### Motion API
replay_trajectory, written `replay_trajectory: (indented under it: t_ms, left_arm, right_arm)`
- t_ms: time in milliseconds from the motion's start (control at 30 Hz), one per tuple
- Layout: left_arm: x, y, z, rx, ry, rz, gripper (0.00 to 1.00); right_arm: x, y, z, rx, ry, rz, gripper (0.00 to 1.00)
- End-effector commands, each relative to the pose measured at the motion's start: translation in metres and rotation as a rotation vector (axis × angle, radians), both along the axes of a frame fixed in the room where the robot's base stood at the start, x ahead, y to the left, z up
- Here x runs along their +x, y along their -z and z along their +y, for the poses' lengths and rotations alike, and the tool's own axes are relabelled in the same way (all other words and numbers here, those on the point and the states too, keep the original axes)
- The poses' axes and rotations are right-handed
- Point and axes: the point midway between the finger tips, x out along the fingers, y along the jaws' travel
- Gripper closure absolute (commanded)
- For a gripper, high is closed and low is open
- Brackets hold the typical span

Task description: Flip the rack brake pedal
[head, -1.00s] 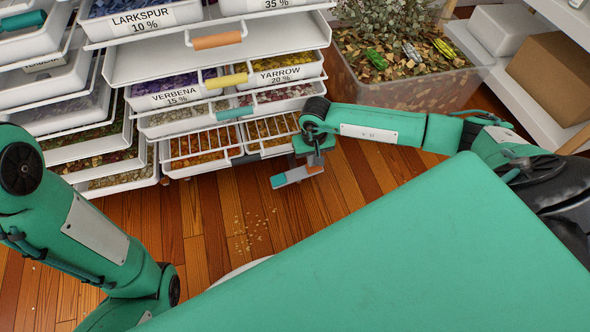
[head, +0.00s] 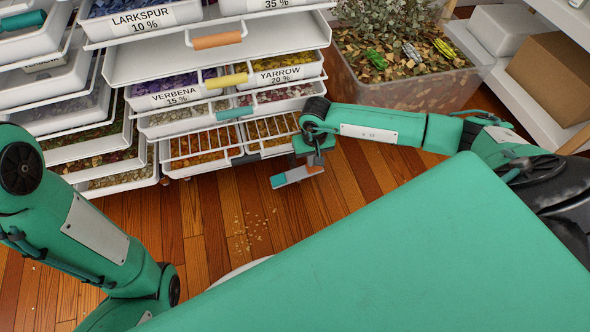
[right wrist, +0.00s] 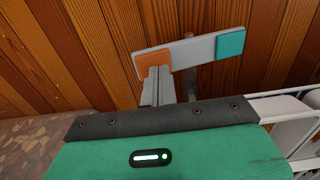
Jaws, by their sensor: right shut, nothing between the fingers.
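The rack brake pedal (head: 295,176) is a flat grey bar low in front of the rack, with a teal pad at its left end and an orange pad at its right end in the head view. In the right wrist view the pedal (right wrist: 196,51) has its orange pad at left and its teal pad at right, with a post under its middle. My right gripper (head: 315,160) is shut and empty. Its fingertips (right wrist: 157,74) overlap the orange pad's lower edge; I cannot tell whether they touch it. My left gripper is out of view; only its arm shows.
The white rack (head: 115,69) holds several labelled drawers of petals, with wire-covered trays at the bottom. A clear bin (head: 400,95) of plant scraps stands right of it. A cardboard box (head: 553,80) sits on the shelf at far right. The wooden floor (head: 205,215) has scattered crumbs.

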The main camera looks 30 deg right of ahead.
Motion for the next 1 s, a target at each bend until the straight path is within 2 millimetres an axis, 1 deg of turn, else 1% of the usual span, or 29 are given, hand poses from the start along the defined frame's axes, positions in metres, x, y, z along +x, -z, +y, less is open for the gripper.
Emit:
replay_trajectory:
  t_ms: [1000]
  left_arm:
    - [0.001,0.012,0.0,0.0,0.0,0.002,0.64]
  right_arm:
    - [0.0,0.015,0.0,0.0,0.0,0.0,1.0]
